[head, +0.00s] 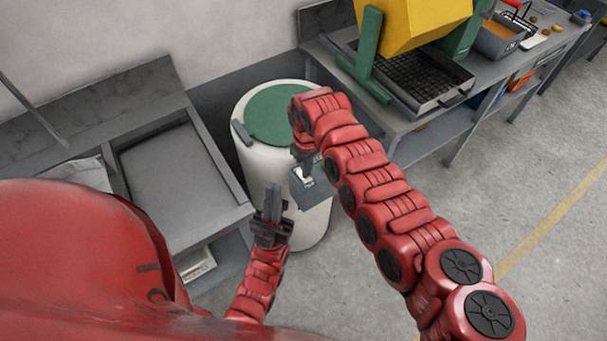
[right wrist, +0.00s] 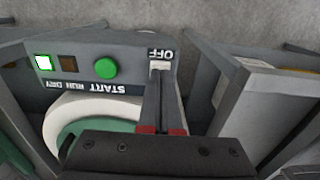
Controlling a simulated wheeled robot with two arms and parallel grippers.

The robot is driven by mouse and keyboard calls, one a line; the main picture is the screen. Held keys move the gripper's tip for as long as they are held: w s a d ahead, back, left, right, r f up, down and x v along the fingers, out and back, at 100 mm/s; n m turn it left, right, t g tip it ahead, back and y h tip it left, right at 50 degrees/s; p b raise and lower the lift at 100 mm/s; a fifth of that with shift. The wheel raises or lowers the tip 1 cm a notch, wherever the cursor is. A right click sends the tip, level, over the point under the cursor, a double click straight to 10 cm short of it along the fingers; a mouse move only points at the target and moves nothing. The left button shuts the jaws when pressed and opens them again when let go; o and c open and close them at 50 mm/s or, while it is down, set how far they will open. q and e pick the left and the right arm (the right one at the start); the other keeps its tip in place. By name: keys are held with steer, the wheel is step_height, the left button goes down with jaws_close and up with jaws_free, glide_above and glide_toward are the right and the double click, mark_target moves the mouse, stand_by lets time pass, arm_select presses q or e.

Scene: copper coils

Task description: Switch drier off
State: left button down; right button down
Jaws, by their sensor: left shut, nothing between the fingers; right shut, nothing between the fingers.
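The drier is a white drum (head: 312,222) with a green lid (head: 268,115). A grey control box (head: 312,190) is on its side, partly behind my right arm. In the right wrist view the box (right wrist: 130,50) appears upside down, with a green START button (right wrist: 106,68), a dark RUN lamp (right wrist: 68,63) and a lit DRY lamp (right wrist: 42,62). A small white switch (right wrist: 160,66) sits by the OFF label. My right gripper (right wrist: 160,82) is shut and empty, its tips at the switch; contact is unclear. My left gripper (head: 273,190) is shut and empty before the drum.
A grey bench with a recessed tray (head: 175,180) stands left of the drier. On the right, a table (head: 405,122) carries a yellow hopper (head: 408,22) on a green stand, over a black grid. The floor at right is open.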

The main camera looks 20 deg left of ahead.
steer(key=shift+f+b, duration=0.6)
steer(key=shift+f, duration=0.2)
steer(key=shift+r, duration=0.2)
step_height(320, 180, up, 2)
steer(key=shift+p, duration=0.75)
step_height(320, 180, up, 2)
steer(key=shift+r+p, duration=0.1)
steer(key=shift+p, duration=0.4)
steer(key=shift+r+p, duration=0.35)
steer(key=shift+r, duration=0.9)
